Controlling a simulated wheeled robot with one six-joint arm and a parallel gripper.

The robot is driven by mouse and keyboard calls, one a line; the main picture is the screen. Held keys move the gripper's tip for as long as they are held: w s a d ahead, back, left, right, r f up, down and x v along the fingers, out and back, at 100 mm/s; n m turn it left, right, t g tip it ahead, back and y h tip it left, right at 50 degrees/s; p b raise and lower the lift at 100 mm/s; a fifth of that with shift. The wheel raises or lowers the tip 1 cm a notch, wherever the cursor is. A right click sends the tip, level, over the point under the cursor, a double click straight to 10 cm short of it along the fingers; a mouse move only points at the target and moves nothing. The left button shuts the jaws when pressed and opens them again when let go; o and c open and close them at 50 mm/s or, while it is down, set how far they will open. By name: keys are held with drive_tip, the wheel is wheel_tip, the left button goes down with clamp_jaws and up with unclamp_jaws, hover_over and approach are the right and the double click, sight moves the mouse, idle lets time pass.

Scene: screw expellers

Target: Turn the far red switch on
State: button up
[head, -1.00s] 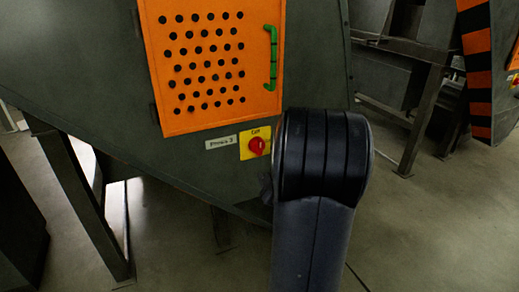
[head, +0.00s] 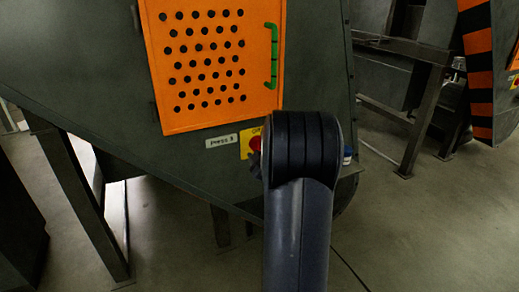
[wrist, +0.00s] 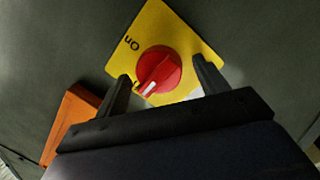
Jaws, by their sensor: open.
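A red rotary switch (wrist: 160,66) sits on a yellow plate (wrist: 190,32) marked "On" at its left in the wrist view. A white mark on the knob points to the lower left there. My gripper (wrist: 161,71) is open, with one finger on each side of the knob. I cannot tell whether either finger touches it. In the head view my arm hides most of the switch; a strip of the yellow plate (head: 245,144) and a sliver of the red knob (head: 255,142) show. Most of my gripper is hidden there too.
The plate is on a grey-green machine panel (head: 80,90), beside a white label (head: 221,141). Above is an orange perforated door (head: 205,112) with a green handle (head: 272,55). Another machine with an orange-black striped edge (head: 478,70) stands right. Floor (head: 420,230) is clear at lower right.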

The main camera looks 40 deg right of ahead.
drive_tip(key=shift+c, duration=0.2)
drive_tip(key=c, duration=0.9)
drive_tip(key=shift+m, duration=0.3)
drive_tip(key=m+p, duration=0.1)
drive_tip(key=m, duration=0.2)
drive_tip(key=shift+r+y+p, duration=0.1)
drive_tip(key=shift+y+p, duration=0.2)
drive_tip(key=m+p, duration=0.3)
drive_tip(key=m, duration=0.1)
drive_tip(key=shift+d+r+m+g+y, duration=0.1)
drive_tip(key=shift+m+g+y, duration=0.2)
drive_tip(key=shift+g+y, duration=0.1)
drive_tip(key=m+p, duration=0.4)
drive_tip(key=shift+r+y, duration=0.1)
drive_tip(key=shift+y, duration=0.2)
drive_tip(key=m+y+p, duration=0.1)
drive_tip(key=m+p, duration=0.2)
drive_tip(key=m, duration=0.1)
drive_tip(key=shift+d+p, duration=0.15)
drive_tip(key=shift+p, duration=0.15)
